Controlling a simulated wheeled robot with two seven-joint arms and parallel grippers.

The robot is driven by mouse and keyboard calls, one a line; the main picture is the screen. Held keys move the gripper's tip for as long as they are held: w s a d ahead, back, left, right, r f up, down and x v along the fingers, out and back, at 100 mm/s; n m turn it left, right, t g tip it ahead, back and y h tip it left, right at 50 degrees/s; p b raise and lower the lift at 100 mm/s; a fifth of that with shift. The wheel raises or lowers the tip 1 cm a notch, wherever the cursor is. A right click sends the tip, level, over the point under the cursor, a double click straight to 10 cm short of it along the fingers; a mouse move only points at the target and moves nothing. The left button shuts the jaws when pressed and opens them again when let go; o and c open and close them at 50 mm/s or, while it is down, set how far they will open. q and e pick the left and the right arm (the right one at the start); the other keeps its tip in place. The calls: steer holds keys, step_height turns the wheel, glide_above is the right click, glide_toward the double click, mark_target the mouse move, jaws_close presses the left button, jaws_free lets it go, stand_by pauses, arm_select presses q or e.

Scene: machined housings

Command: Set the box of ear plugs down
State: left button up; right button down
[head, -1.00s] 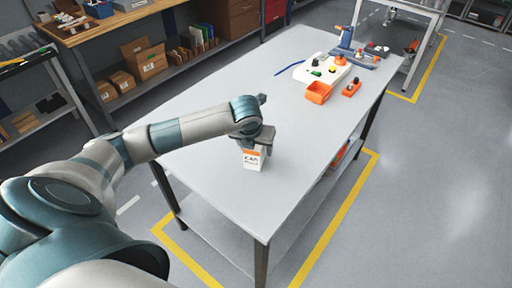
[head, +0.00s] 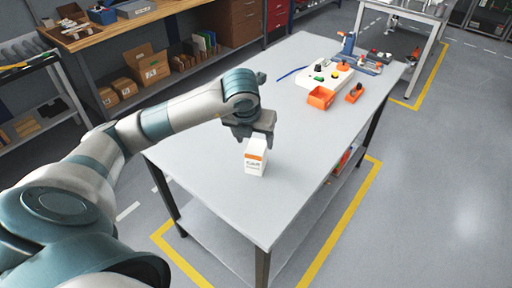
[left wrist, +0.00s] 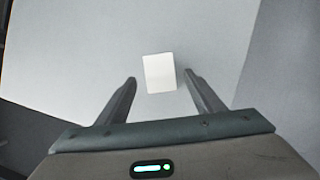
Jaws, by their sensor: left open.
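The box of ear plugs (head: 256,158) is white with an orange band and stands upright on the grey table (head: 205,175), near its front end. In the left wrist view its pale top (left wrist: 159,73) shows just beyond and between the fingertips. My left gripper (head: 258,143) is open and above the box, its fingers apart from it. The two fingers also show spread in the left wrist view (left wrist: 159,80). My right gripper is not in view.
An orange bin (head: 321,97), a white panel with coloured knobs (head: 325,78) and a blue vise-like tool (head: 348,44) sit toward the table's far end. A blue strip (head: 291,74) lies near them. The table around the box is clear.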

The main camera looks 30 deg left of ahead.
arm_select(q)
steer(key=shift+v, duration=1.05)
steer(key=shift+s+f, duration=0.1)
